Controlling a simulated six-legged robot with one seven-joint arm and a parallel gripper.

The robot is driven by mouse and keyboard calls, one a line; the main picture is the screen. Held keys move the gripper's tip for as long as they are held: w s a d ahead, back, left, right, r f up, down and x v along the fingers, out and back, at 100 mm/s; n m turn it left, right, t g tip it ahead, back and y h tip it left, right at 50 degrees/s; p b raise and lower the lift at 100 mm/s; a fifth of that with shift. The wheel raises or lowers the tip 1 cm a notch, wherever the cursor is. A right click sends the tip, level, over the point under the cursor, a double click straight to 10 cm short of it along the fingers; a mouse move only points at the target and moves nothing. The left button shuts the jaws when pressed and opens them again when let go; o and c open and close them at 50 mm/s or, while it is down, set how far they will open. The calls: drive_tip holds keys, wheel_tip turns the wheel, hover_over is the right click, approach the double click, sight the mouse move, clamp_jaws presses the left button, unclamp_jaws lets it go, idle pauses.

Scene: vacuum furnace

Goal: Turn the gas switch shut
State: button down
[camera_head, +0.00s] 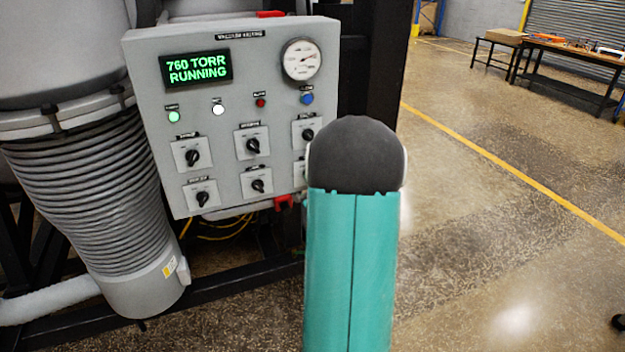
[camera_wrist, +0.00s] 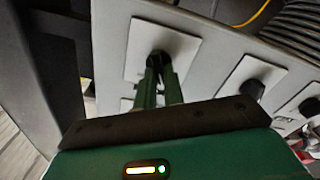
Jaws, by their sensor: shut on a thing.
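The grey control panel (camera_head: 230,110) carries two rows of black rotary knobs on white plates. In the wrist view, my gripper (camera_wrist: 160,70) has its two green fingers closed around a black switch knob (camera_wrist: 158,54) on a white plate (camera_wrist: 179,46). From the panel layout this looks like the lower-right switch; in the head view only a sliver of its plate (camera_head: 299,174) shows beside my arm. My arm hides the gripper there. The switch label is too small or hidden to read, and the knob's angle is mostly covered by the fingers.
Neighbouring knobs (camera_wrist: 252,89) stand close by on their own plates. The display (camera_head: 196,68) reads "760 TORR RUNNING", with a round gauge (camera_head: 301,60) to its right. A ribbed grey bellows (camera_head: 95,195) stands left of the panel. Open floor (camera_head: 480,230) lies to the right.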

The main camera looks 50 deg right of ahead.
idle(0.3)
drive_tip(key=c, duration=1.5)
unclamp_jaws()
drive_tip(key=shift+s, duration=0.1)
drive_tip(key=v, duration=1.3)
drive_tip(key=shift+s+a, duration=0.2)
drive_tip(key=shift+s, duration=0.05)
